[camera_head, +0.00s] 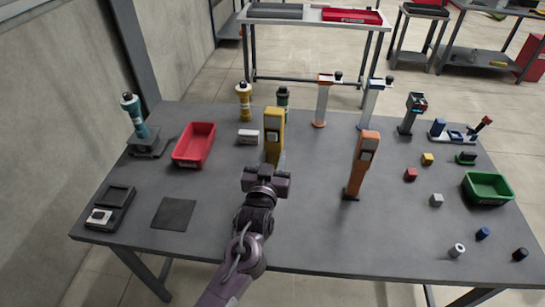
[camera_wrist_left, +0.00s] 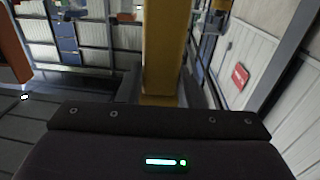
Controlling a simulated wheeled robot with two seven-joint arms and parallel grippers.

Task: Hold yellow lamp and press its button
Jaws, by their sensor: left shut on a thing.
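The yellow lamp (camera_head: 274,145) stands upright near the middle of the table, with a small pale square on its upper face. My left gripper (camera_head: 268,172) is at the lamp's lower part and shut on it. In the left wrist view the yellow post (camera_wrist_left: 163,50) rises between the fingers, which are partly hidden behind the gripper's body. I cannot tell whether the pale square is the button. My right gripper is not in view.
An orange lamp (camera_head: 362,165) stands to the right. A red bin (camera_head: 194,145) and a white block (camera_head: 248,136) lie to the left. Yellow (camera_head: 244,100) and green (camera_head: 283,102) bottle-like things stand behind. A green bin (camera_head: 488,188) is far right. The front middle table (camera_head: 340,235) is clear.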

